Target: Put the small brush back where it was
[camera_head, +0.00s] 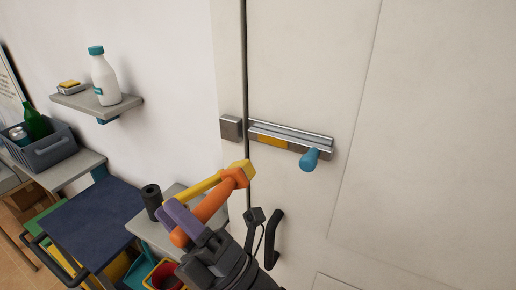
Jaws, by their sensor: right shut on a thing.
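My right gripper (203,222) comes up from the bottom centre, in front of the pale door. It is shut on a slim yellow and orange thing, which I take to be the small brush (211,203). The brush slants up to the right and ends in a yellow block close to the door edge. A purple piece lies beside its lower end. Where the brush ends and the fingers begin is hard to tell. My left gripper is out of view.
The door has a metal bolt (312,139) with a blue knob (310,160) and a black handle (273,240). A wall shelf (122,105) holds a white bottle (104,77) and a sponge (69,86). A grey crate (55,150) holds bottles. A dark cylinder (151,198) stands on a grey ledge.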

